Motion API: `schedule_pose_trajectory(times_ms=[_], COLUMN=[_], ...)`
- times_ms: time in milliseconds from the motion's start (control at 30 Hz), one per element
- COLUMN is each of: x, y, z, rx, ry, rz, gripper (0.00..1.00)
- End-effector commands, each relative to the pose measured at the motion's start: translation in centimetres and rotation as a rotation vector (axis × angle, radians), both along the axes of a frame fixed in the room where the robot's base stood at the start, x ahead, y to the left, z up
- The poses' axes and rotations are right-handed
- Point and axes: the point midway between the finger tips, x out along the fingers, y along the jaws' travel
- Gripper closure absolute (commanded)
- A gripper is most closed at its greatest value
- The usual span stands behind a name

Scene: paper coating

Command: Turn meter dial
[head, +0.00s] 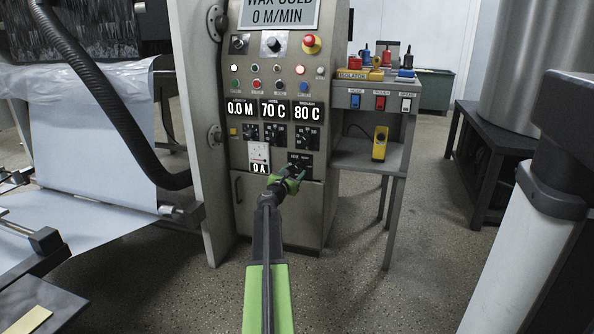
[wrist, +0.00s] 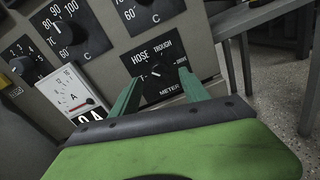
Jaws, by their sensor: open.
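The meter dial (wrist: 156,71) is a small black knob on a black plate marked HOSE, TROUGH and METER, with a white pointer mark. In the head view the top of its black plate (head: 299,157) shows low on the grey control cabinet (head: 330,100); my gripper hides part of it. My green gripper (wrist: 160,92) is open, with its two fingers apart and nothing between them. In the wrist view the fingers point at the plate and frame the knob left and right. Whether the tips touch the plate is unclear. My gripper (head: 287,178) is in front of the cabinet.
A white gauge (wrist: 70,92) with a 0 A readout sits left of the dial. Larger temperature knobs (wrist: 64,33) are above it. A side shelf (head: 365,155) with a yellow meter (head: 380,143) stands right of the cabinet. The floor (head: 350,270) in front is clear.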

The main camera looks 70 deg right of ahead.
Motion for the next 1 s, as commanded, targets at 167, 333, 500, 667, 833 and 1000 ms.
schedule_pose_trajectory(times_ms=[167, 333, 500, 667, 833, 1000], x=[0.0, 0.0, 0.0, 0.0, 0.0, 0.1], y=[-3.0, -3.7, -3.7, -3.7, -3.7, -3.7], z=[0.0, 0.0, 0.0, 0.0, 0.0, 0.0], rx=[0.0, 0.0, 0.0, 0.0, 0.0, 0.0], ry=[0.0, 0.0, 0.0, 0.0, 0.0, 0.0], rz=[-0.001, 0.001, 0.001, 0.001, 0.001, 0.001], gripper=[0.47, 0.47, 0.47, 0.61, 0.83, 1.0])
